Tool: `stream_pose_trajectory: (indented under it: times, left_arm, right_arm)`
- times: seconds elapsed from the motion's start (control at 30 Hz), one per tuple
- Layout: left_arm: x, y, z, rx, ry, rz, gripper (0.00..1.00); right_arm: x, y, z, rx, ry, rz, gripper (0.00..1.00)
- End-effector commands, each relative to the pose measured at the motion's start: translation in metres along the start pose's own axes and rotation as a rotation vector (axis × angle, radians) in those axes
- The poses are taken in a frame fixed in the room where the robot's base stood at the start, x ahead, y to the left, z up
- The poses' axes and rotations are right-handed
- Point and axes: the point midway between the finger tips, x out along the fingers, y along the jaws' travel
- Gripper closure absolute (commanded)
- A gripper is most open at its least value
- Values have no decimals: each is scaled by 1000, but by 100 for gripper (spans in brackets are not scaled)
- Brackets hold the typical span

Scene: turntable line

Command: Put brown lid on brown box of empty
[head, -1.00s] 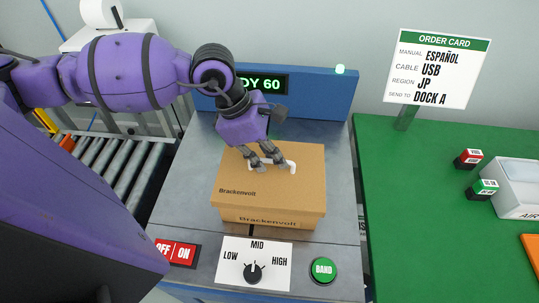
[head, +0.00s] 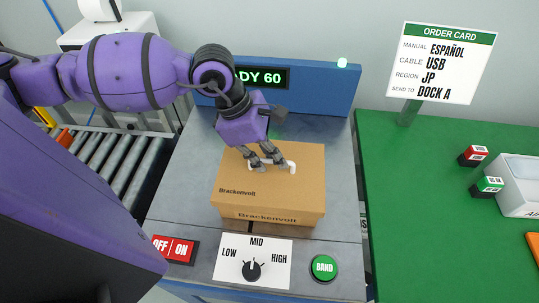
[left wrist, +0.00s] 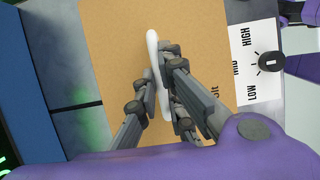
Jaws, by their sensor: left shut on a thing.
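The brown lid (head: 300,185), marked "Brackenvolt", sits over the brown box (head: 262,216) on the grey machine top. Only a low strip of the box front shows below the lid. The inside of the box is hidden. My left gripper (head: 268,163) is shut on the white handle (head: 286,166) on top of the lid. In the left wrist view, the fingers (left wrist: 160,100) close around the white handle, with the brown lid (left wrist: 110,50) behind.
The machine front has a red OFF/ON switch (head: 174,250), a LOW/MID/HIGH dial (head: 251,270) and a green BAND button (head: 323,267). A blue panel with a display stands behind. A roller conveyor (head: 115,160) lies left. A green table (head: 430,210) with small blocks and an order card (head: 448,62) is at right.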

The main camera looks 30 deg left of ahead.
Motion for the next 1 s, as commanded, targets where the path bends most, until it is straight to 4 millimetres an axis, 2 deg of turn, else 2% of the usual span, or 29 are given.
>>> stream_pose_trajectory:
  times: [0.77, 0.8, 0.9, 0.93, 1.0]
  left_arm:
    - [6, 0, -2, 0, 0, 1, 100]
    - [6, 0, -2, 0, 0, 1, 88]
    - [6, 0, -2, 0, 0, 1, 75]
    - [6, 0, -2, 0, 0, 1, 71]
    - [6, 0, -2, 0, 0, 1, 70]
  right_arm:
    - [2, 0, 6, 0, -7, 0, 42]
    - [2, 0, 6, 0, -7, 0, 42]
    - [2, 0, 6, 0, -7, 0, 42]
    - [2, 0, 6, 0, -7, 0, 42]
    - [2, 0, 6, 0, -7, 0, 42]
